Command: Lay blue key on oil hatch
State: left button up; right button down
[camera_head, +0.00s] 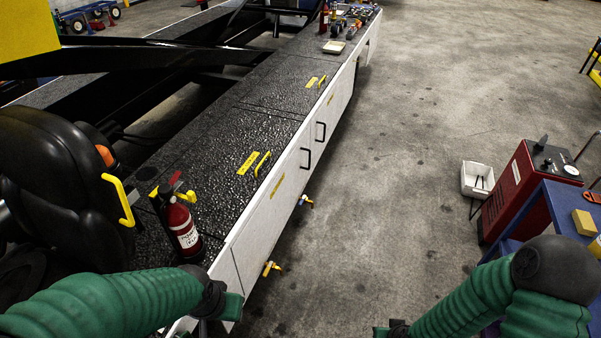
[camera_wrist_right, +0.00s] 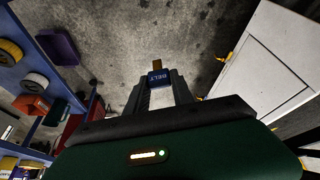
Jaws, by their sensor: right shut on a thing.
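My right gripper (camera_wrist_right: 159,84) is shut on a blue tag marked BELT, the blue key (camera_wrist_right: 160,78), in the right wrist view. A brownish-yellow piece sticks up beyond the tag. The key is held over bare floor, and it does not show in the head view. Two black deck hatches show in the head view, a near one (camera_head: 232,150) and a far one (camera_head: 290,85). Each has a yellow handle and yellow label, too small to read, so I cannot tell which is the oil hatch. My left gripper (camera_head: 230,307) shows only its green housing beside the loader; its fingers are hidden.
A red fire extinguisher (camera_head: 183,228) stands on the near deck beside the black seat (camera_head: 55,170). Tools and a tray (camera_head: 334,47) lie at the deck's far end. The floor between is clear.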

aim_at(200, 197)
jog(key=i+l, duration=0.1)
jog(key=i, duration=0.3)
jog(key=i+l, duration=0.15)
jog(key=i, duration=0.2)
jog(key=i+u, duration=0.15)
jog(key=u, duration=0.25)
jog(key=i+u, duration=0.15)
jog(key=u, duration=0.25)
jog(key=i+u, duration=0.15)
jog(key=u, duration=0.25)
jog(key=i+l+u, duration=0.15)
jog(key=u, duration=0.25)
jog(key=i+l+u, duration=0.1)
jog(key=u, duration=0.3)
jog(key=i+l+u, duration=0.15)
jog(key=u, duration=0.2)
jog(key=i+l+u, duration=0.2)
jog(key=u, duration=0.15)
jog(key=i+l+u, duration=0.1)
jog(key=l+u, duration=0.15)
jog(key=u, duration=0.15)
